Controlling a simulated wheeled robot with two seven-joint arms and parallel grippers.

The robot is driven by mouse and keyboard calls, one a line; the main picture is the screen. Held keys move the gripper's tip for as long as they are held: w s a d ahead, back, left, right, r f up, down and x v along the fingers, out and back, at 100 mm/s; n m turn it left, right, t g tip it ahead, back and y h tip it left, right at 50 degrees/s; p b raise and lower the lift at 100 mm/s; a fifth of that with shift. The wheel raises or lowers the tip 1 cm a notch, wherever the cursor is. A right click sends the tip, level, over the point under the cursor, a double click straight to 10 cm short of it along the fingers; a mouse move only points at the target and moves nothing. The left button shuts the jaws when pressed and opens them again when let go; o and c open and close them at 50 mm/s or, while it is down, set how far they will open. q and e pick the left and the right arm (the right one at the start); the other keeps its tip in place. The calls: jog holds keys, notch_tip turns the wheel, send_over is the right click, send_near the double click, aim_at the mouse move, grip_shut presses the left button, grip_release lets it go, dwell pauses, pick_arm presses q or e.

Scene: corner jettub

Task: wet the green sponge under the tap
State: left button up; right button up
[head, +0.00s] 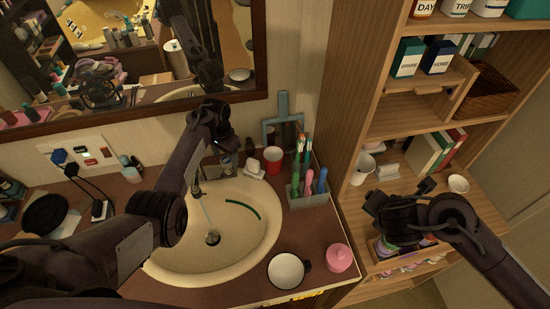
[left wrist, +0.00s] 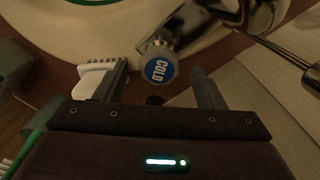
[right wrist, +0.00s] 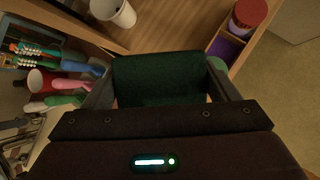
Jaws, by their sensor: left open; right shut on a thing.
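The green sponge (right wrist: 158,80) is a dark green block between the fingers of my right gripper (right wrist: 165,98), which is shut on it. In the head view my right gripper (head: 376,203) is right of the counter, in front of the shelves, away from the basin. The cream basin (head: 175,255) has a tap (head: 197,189) at its back edge. A thin pale streak runs from the tap to the drain; it looks like water. My left gripper (head: 222,150) is open over the tap. The blue COLD knob (left wrist: 160,68) lies between its fingers in the left wrist view.
A green curved strip (head: 243,207) lies in the basin. The wooden shelf unit (head: 345,125) stands at right.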

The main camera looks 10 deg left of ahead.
pick_arm(q)
jog(key=shift+s+f+b, duration=0.1)
jog(key=shift+f+b, duration=0.2)
jog(key=shift+f, duration=0.25)
pick_arm(e)
jog(key=shift+f, duration=0.55)
pick_arm(q)
jog(key=shift+c, duration=0.2)
jog(key=c, duration=0.9)
